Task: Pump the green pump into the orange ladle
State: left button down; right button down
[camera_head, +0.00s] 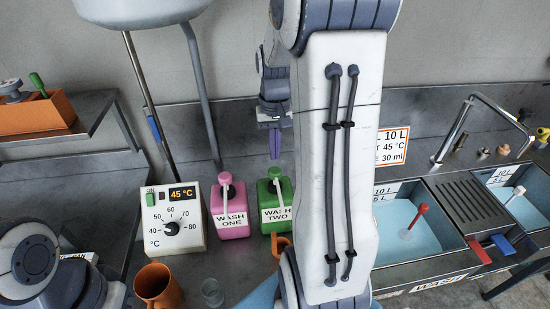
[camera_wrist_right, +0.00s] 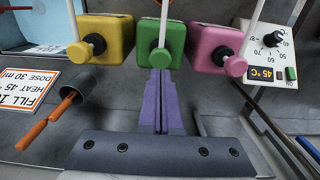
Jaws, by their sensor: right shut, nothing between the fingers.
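The green pump (camera_head: 276,200) is a square bottle labelled WASH TWO with a green pump head and a pale spout. It stands on the metal counter and also shows in the right wrist view (camera_wrist_right: 172,35). My right gripper (camera_head: 275,157) is shut and empty, its purple fingers pointing down just above the pump head. In the right wrist view its fingertips (camera_wrist_right: 160,74) line up with the green head; I cannot tell whether they touch. An orange piece (camera_head: 281,243), perhaps the ladle, shows at the green bottle's base, mostly hidden by my right arm. My left gripper is out of view.
A pink pump (camera_head: 230,210) stands left of the green one, and a yellow pump (camera_wrist_right: 104,38) on its other side. A temperature dial box (camera_head: 173,217), an orange cup (camera_head: 158,286) and a glass (camera_head: 212,292) are left. Sink basins (camera_head: 410,230) lie right.

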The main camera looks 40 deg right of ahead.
aim_at(275, 171)
notch_tip(275, 171, down, 4)
jog(key=shift+f+p, duration=0.1)
jog(key=shift+p, duration=0.4)
jog(key=shift+f+b, duration=1)
jog(key=shift+f, duration=0.4)
jog(key=shift+s, duration=0.1)
jog(key=shift+r, duration=0.1)
notch_tip(275, 171, up, 5)
jog(key=p, duration=0.4)
jog(key=shift+p, duration=0.3)
notch_tip(275, 171, up, 9)
jog(key=b, duration=0.2)
jog(key=shift+r+b, duration=0.2)
jog(key=shift+b, duration=0.15)
